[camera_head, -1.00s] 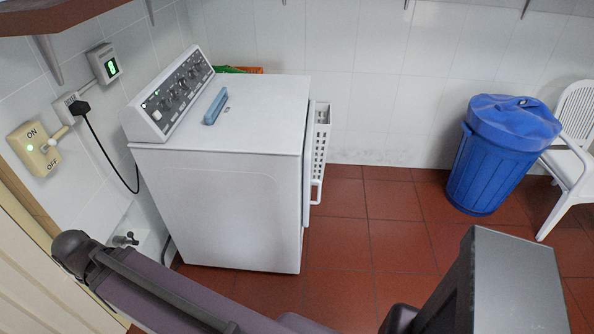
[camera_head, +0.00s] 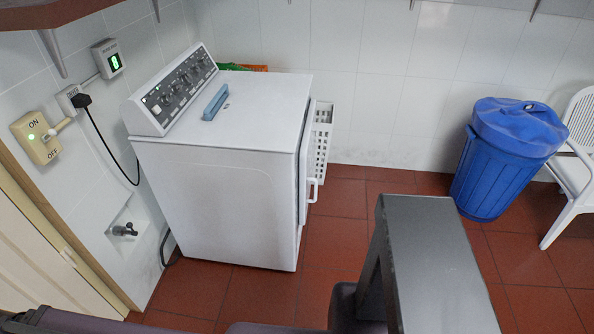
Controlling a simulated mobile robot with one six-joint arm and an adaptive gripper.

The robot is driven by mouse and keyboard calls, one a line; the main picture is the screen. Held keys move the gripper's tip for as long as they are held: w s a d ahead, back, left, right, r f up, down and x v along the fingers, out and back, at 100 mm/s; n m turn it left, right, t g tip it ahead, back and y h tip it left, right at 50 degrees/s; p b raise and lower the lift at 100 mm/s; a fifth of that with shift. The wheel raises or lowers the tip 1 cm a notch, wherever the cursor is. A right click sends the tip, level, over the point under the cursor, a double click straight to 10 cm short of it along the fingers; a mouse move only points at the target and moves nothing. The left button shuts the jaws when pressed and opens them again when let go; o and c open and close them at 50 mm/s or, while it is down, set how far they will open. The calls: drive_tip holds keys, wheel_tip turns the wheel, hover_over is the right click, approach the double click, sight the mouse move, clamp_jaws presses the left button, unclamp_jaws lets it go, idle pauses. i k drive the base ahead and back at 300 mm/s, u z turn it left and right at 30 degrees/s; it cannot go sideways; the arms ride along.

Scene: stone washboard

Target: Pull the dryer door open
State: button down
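The white dryer (camera_head: 215,205) stands by the left wall, with its control panel (camera_head: 175,87) along the left of its top. Its door (camera_head: 304,175) is on the side facing right and shows almost edge-on. A white handle (camera_head: 315,189) sticks out from the door. The door looks shut or nearly so; the steep angle hides whether there is a gap. My gripper is not in view; only parts of my arm show along the bottom, apart from the dryer in the picture.
A white perforated basket (camera_head: 321,143) stands beyond the door. A blue lidded bin (camera_head: 503,160) and a white chair (camera_head: 574,165) are at the right. Red tiled floor (camera_head: 345,215) is clear between dryer and bin. A blue-grey object (camera_head: 215,103) lies on the dryer top.

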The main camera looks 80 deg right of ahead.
sight(306, 157)
drive_tip(key=u, duration=0.5)
drive_tip(key=k, duration=1.8)
drive_tip(key=z, duration=2.25)
